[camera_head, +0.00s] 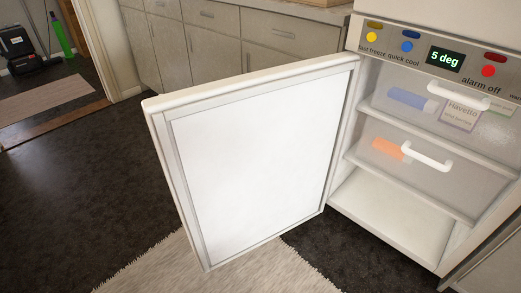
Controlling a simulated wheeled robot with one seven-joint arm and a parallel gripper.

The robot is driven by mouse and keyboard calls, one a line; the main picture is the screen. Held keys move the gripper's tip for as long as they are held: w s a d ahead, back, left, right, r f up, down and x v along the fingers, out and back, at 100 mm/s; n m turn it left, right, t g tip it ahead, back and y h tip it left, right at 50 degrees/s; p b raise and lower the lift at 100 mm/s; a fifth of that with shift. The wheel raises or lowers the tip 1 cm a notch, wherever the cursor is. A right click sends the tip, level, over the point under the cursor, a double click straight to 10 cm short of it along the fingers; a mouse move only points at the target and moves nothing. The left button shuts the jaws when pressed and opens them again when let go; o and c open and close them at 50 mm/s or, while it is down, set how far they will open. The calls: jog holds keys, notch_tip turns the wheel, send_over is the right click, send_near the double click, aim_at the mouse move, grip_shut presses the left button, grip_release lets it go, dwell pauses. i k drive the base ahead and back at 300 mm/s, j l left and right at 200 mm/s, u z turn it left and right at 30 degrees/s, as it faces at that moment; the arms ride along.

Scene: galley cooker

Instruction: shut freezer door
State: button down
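The freezer door (250,155) is white and stands wide open, swung out to the left of the freezer, its inner face toward me. Its hinge side meets the left edge of the freezer. The freezer (395,215) is open at the right, with two clear drawers with white handles, the upper (458,97) and the lower (425,156), and an empty bottom space. A blue item and an orange item show dimly inside the drawers. My gripper is not in view.
A control panel (445,58) reading "5 deg" is above the drawers. Grey cabinets (235,40) stand behind the door. A light rug (225,270) lies under the door on dark floor (75,200). A doorway at upper left shows a vacuum cleaner (22,45) and a green bottle (62,36).

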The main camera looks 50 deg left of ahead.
aim_at(246, 160)
jog(key=k+j, duration=0.1)
jog(key=j, duration=0.3)
jog(key=j+z, duration=0.1)
jog(key=j, duration=0.3)
jog(key=k+j, duration=0.15)
jog(key=j, duration=0.25)
jog(key=k+j, duration=0.1)
jog(key=j, duration=0.3)
jog(key=k+j+z, duration=0.1)
jog(key=j, duration=0.25)
jog(key=k+j, duration=0.15)
jog(key=j, duration=0.25)
jog(key=k+j+z, duration=0.1)
jog(key=j, duration=0.3)
jog(key=k+j, duration=0.1)
jog(key=j, duration=0.25)
jog(key=k+j, duration=0.1)
jog(key=j, duration=0.25)
jog(key=k+j, duration=0.1)
jog(key=j, duration=0.25)
jog(key=l+u, duration=0.1)
jog(key=u, duration=0.35)
jog(key=k+l, duration=0.1)
